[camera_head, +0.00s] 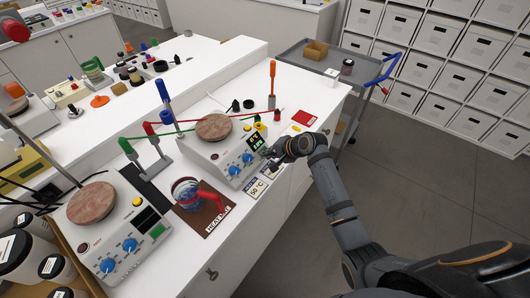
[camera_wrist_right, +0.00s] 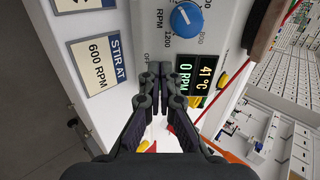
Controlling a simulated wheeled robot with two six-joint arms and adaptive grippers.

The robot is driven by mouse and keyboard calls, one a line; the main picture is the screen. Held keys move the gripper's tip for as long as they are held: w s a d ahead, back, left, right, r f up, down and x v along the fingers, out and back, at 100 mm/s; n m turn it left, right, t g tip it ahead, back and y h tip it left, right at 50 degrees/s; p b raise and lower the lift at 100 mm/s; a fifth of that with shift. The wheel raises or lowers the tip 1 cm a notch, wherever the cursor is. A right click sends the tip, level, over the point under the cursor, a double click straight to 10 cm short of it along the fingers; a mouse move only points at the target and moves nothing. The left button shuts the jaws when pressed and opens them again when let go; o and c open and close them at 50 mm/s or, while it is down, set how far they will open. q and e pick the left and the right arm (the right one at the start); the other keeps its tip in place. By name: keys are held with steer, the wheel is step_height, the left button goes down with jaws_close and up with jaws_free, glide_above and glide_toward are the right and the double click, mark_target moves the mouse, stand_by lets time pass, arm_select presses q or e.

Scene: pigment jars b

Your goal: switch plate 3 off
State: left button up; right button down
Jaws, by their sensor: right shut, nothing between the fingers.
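A white hotplate (camera_head: 212,158) with a round brown top stands mid-bench; no plate number is readable. Its lit display (camera_head: 257,142) reads 0 RPM and 41 °C in the wrist view (camera_wrist_right: 194,78). It has two blue knobs (camera_head: 233,170); one shows in the wrist view (camera_wrist_right: 187,19). My right gripper (camera_head: 268,154) is at the right end of its front panel. In the wrist view the gripper (camera_wrist_right: 160,72) is shut and empty, its tips beside the display over the panel near an "OFF" label. The fingers hide what lies beneath; contact cannot be told. My left gripper is not in view.
A second hotplate (camera_head: 128,252) with a dark display stands at lower left. A beaker (camera_head: 184,192) sits on a brown mat between them. A "STIR AT 600 RPM" card (camera_wrist_right: 97,62) and a "50 °C" card (camera_head: 256,188) lie in front. Clamp stands rise behind.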

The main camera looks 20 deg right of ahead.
steer(key=shift+w+a, duration=0.1)
steer(key=shift+w+a+f, duration=0.1)
steer(key=shift+f, duration=0.15)
steer(key=shift+w+a+f, duration=0.15)
steer(key=p+v, duration=0.3)
steer(key=p, duration=0.1)
steer(key=shift+r, duration=0.3)
steer(key=shift+s+d+p, duration=0.3)
steer(key=shift+s+p, duration=0.05)
steer(key=shift+p, duration=0.1)
steer(key=v, duration=1.2)
